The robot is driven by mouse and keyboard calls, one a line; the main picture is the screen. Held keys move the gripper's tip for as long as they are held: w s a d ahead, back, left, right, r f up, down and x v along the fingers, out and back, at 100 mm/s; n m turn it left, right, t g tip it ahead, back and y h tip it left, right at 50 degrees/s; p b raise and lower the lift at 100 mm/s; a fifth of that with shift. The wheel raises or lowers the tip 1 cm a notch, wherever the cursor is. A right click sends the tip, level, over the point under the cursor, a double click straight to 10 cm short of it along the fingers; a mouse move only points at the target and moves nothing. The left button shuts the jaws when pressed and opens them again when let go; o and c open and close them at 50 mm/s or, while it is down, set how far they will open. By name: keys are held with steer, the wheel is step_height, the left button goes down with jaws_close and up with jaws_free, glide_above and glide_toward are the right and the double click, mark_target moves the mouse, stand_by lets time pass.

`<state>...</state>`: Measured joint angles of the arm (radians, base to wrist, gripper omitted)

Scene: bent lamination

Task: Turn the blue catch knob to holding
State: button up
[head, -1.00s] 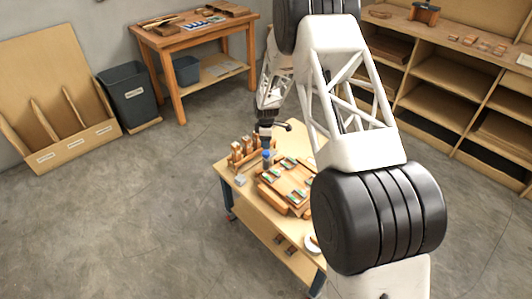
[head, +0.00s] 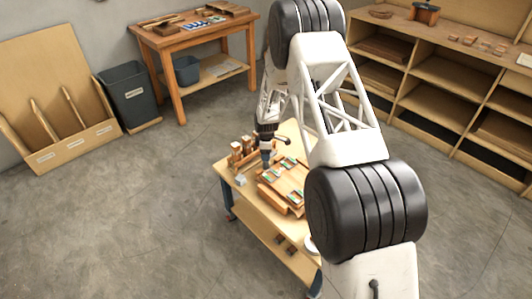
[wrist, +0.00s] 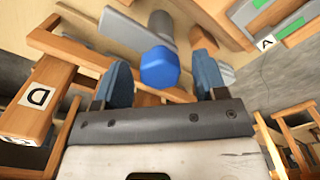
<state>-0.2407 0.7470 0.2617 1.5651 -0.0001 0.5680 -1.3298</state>
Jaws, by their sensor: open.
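The blue catch knob (wrist: 160,68) shows in the wrist view as a faceted, rounded cap, with a grey bar (wrist: 128,28) beyond it. My gripper (wrist: 162,80) is open, with one blue-grey finger to the left of the knob and one to the right. A gap shows on each side, and I see no contact. I cannot tell how deep the knob sits between the fingers. In the head view my gripper (head: 267,158) points down over the worktable; the knob cannot be told apart from the fingers there. The knob's setting is not readable.
A wooden block marked D (wrist: 38,97) stands close on the left in the wrist view, and a piece marked A (wrist: 266,43) is at upper right. In the head view a wooden fixture (head: 292,178) with coloured strips lies right of my gripper on the worktable (head: 250,205).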

steer(key=c, duration=0.9)
